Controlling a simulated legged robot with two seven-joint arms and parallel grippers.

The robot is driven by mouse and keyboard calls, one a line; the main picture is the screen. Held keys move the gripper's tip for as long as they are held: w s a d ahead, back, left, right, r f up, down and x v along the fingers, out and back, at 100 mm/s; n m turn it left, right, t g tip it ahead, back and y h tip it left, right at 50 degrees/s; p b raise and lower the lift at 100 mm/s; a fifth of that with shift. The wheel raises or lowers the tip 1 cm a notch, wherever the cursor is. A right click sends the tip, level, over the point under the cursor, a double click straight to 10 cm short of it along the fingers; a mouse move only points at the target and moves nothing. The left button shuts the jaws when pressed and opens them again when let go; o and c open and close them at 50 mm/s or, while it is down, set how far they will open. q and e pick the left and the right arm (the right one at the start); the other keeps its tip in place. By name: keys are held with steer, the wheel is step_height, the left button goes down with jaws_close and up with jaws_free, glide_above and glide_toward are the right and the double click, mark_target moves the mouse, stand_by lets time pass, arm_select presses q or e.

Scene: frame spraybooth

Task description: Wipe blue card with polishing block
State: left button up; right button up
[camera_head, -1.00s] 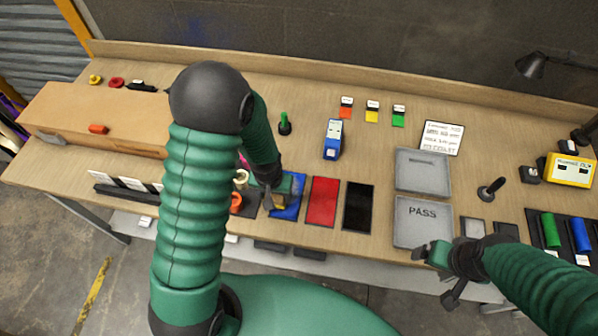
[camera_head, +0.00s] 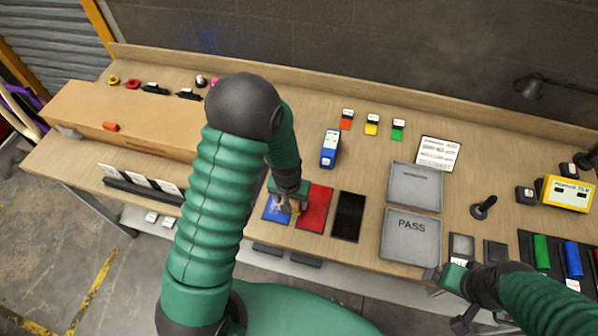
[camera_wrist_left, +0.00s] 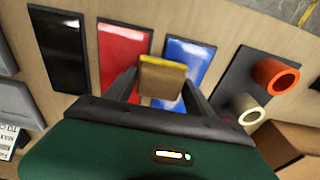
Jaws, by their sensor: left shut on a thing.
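My left gripper (camera_head: 290,207) is shut on the polishing block (camera_wrist_left: 161,82), a tan block with a yellow edge. In the wrist view, the block sits between the two fingers, in front of the gap between the blue card (camera_wrist_left: 193,60) and the red card. In the head view, the blue card (camera_head: 275,209) lies flat near the bench's front edge, partly hidden by the gripper. The gripper is at its right side, by the red card. Whether the block touches a surface is unclear. My right gripper (camera_head: 448,282) is at the bench's front right; its jaw opening is unclear.
The red card (camera_head: 316,208) and black card (camera_head: 349,215) lie right of the blue one. Grey trays (camera_head: 411,250) sit further right. A blue device (camera_head: 330,149) stands behind the cards. In the wrist view, orange (camera_wrist_left: 274,77) and cream (camera_wrist_left: 245,109) rings stand beside the blue card.

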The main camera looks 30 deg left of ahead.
mark_target(291, 201)
arm_select(q)
steer(key=r+p, duration=0.1)
steer(key=a+r+p, duration=0.1)
steer(key=r, duration=0.1)
steer(key=shift+s+r, duration=0.1)
steer(key=shift+r, duration=0.15)
steer(key=shift+d+r+p, duration=0.2)
steer(key=shift+r+p, duration=0.45)
steer(key=shift+p, duration=0.1)
steer(key=shift+d+r, duration=0.15)
steer(key=shift+d, duration=0.15)
arm_select(e)
steer(key=v, duration=0.4)
steer(key=shift+s+r, duration=0.15)
steer(key=shift+r, duration=0.05)
arm_select(q)
steer(key=shift+a, duration=0.1)
